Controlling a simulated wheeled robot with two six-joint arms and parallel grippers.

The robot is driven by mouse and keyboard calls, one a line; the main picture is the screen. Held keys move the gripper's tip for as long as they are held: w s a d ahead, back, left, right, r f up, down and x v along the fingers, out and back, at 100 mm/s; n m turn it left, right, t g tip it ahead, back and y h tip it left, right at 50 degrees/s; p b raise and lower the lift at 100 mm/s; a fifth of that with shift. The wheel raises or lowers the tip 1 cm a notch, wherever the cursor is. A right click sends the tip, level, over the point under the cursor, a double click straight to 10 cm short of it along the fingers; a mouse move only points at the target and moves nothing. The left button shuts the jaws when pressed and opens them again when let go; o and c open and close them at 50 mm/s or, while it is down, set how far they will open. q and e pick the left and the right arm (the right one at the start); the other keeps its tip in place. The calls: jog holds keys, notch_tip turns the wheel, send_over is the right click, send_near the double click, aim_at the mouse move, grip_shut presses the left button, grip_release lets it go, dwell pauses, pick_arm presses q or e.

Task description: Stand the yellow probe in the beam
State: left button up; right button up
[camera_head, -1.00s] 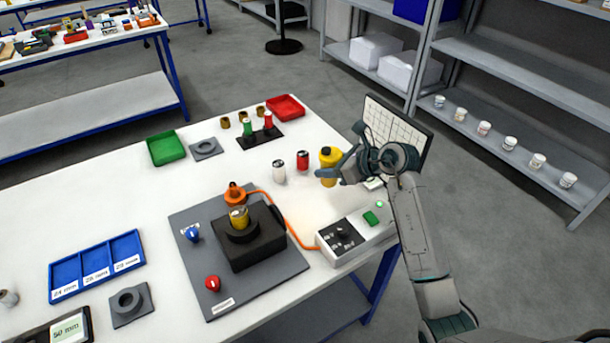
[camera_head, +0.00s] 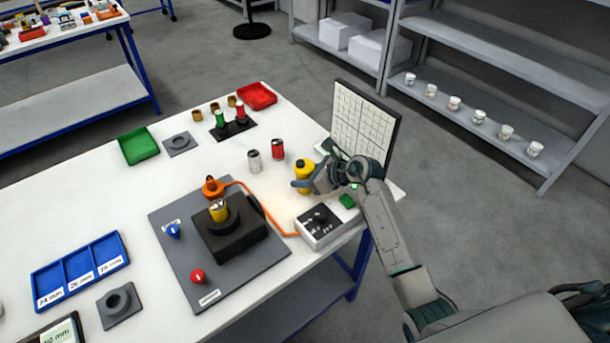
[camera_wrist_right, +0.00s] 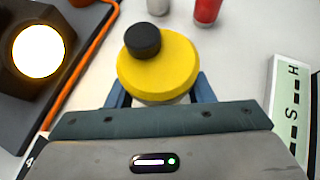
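The yellow probe (camera_head: 303,174) is a squat yellow body with a black knob on top. In the right wrist view the yellow probe (camera_wrist_right: 160,72) sits between the two blue fingers, with a pale part below its yellow top. My right gripper (camera_head: 312,182) is shut on it and holds it upright near the control box; whether its base touches the table is hidden. The black lamp block (camera_head: 232,236) stands left of the probe. Its bright round lens (camera_wrist_right: 38,52) glows toward the probe's side in the wrist view. My left gripper is not in view.
An orange cable (camera_head: 268,218) runs to the grey control box (camera_head: 322,228). A gridded panel (camera_head: 362,122) stands behind my gripper. A red can (camera_head: 278,149) and a silver can (camera_head: 254,161) stand to the left. Blue trays (camera_head: 80,270) lie at the front left.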

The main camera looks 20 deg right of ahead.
jog(key=o, duration=0.3)
jog(key=shift+o, duration=0.3)
jog(key=shift+r, duration=0.15)
jog(key=shift+s+d, duration=0.2)
jog(key=shift+d, duration=0.05)
jog(key=shift+b+v, duration=1.55)
jog(key=shift+v, duration=4.2)
jog(key=shift+a+r, duration=0.1)
jog(key=shift+a, duration=0.05)
